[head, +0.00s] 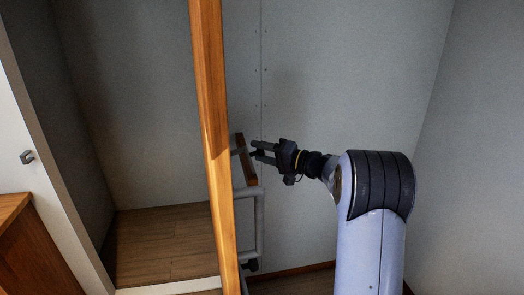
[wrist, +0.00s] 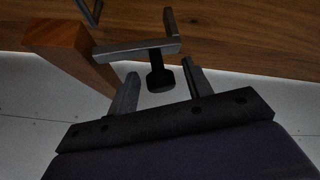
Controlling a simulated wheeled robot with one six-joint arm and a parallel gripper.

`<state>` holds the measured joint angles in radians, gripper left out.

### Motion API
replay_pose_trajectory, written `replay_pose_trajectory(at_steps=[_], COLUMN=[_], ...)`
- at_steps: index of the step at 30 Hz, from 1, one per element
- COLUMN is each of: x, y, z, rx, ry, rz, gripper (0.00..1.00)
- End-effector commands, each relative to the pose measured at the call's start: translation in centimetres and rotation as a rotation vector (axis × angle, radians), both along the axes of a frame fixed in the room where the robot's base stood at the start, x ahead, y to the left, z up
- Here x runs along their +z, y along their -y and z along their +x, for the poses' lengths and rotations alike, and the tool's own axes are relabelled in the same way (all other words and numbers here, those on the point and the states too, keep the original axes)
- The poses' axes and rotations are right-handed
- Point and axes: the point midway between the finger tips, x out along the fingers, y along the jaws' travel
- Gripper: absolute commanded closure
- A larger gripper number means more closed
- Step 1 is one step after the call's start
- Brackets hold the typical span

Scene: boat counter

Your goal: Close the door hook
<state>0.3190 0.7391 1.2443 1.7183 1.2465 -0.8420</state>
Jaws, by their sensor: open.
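A grey metal bar with a dark round-ended knob (wrist: 158,76), seemingly the door hook, shows in the wrist view. My gripper (head: 254,150) is open beside the door, to its right in the head view. In the wrist view its fingers (wrist: 160,68) stand apart on either side of the knob, with gaps showing; whether they touch it cannot be told. The hook is not clearly made out in the head view.
A wooden bar (head: 246,160) and grey tube frame (head: 259,225) stand close to my gripper; a wooden block end (wrist: 65,42) shows in the wrist view. A white panel with a dark latch (head: 27,157) is at left. Grey walls lie behind and right.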

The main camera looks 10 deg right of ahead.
Motion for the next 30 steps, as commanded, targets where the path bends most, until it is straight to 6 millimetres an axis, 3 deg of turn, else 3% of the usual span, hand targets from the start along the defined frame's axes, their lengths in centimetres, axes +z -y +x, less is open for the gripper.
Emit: replay_pose_trajectory(at_steps=[8, 25, 30], x=[-0.02, -0.04, -0.04], y=[-0.1, -0.08, -0.08], z=[0.08, 0.06, 0.06], rx=[0.0, 0.0, 0.001], ry=[0.0, 0.0, 0.0], rz=[0.0, 0.0, 0.0], gripper=[0.53, 1.0, 1.0])
